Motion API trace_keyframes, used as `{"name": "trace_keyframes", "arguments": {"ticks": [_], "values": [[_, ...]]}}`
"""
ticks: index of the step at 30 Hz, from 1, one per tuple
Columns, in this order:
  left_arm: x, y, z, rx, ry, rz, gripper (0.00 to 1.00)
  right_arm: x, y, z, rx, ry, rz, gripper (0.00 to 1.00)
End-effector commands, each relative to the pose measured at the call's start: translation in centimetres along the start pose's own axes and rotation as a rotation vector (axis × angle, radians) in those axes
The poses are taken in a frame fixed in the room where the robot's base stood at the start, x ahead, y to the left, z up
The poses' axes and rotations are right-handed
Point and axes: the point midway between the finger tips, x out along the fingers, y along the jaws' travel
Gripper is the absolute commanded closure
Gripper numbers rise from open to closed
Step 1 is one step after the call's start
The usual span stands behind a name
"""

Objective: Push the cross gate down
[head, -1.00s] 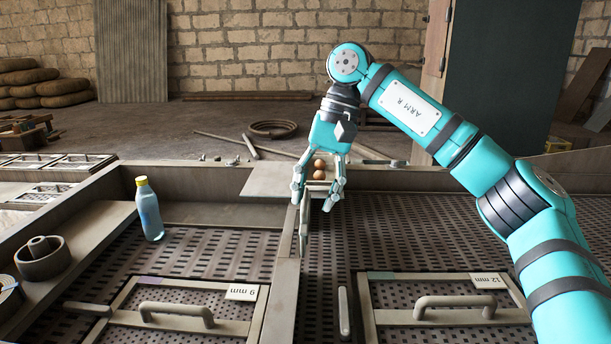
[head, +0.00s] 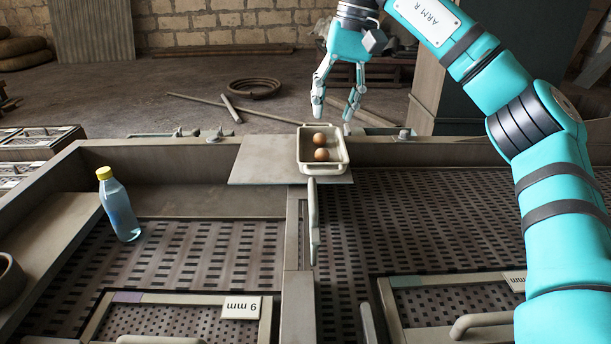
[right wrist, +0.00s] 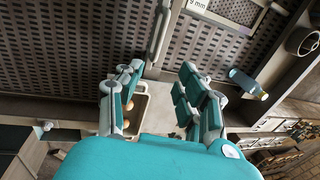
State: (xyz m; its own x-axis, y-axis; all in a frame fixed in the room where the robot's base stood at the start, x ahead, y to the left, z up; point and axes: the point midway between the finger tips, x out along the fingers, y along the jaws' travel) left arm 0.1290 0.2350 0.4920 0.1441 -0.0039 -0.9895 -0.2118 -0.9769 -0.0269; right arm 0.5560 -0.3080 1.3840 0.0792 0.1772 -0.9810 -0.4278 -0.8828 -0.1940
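A long pale upright bar (head: 314,220) stands at the divider (head: 292,235) between the two belts in the head view. I take it to be part of the cross gate, but I cannot tell how far the gate is raised. The bar also shows in the right wrist view (right wrist: 160,32), beyond the fingers. My right gripper (head: 333,112) is open and empty, with its fingers pointing down. In the head view it appears above and behind the bar, apart from it. It also shows in the right wrist view (right wrist: 163,92). My left gripper is not in view.
A pale tray (head: 312,170) with two brown round things sits on a flat plate (head: 255,160) behind the bar. A blue bottle (head: 120,208) with a yellow cap stands at left. A framed hatch marked 9 mm (head: 188,300) lies in front. The belts around the bar look clear.

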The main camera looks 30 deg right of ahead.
Motion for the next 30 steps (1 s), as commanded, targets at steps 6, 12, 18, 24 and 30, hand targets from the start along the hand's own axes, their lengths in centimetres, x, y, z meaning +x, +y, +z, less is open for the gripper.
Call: {"name": "trace_keyframes", "arguments": {"ticks": [6,12,18,24,30], "values": [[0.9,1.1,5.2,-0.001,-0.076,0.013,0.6,3.9,0.1,0.0,-0.002,-0.006,0.002,0.62],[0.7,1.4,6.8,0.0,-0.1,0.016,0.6,7.9,0.1,0.0,0.001,-0.004,0.003,0.62],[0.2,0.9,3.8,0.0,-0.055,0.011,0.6,12.1,0.1,0.1,0.001,-0.004,0.004,0.62],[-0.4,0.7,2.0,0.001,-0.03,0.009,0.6,15.3,0.0,0.1,0.001,-0.002,0.002,0.62],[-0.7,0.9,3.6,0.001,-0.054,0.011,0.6,16.9,0.1,0.0,0.001,-0.001,0.002,0.62]]}}
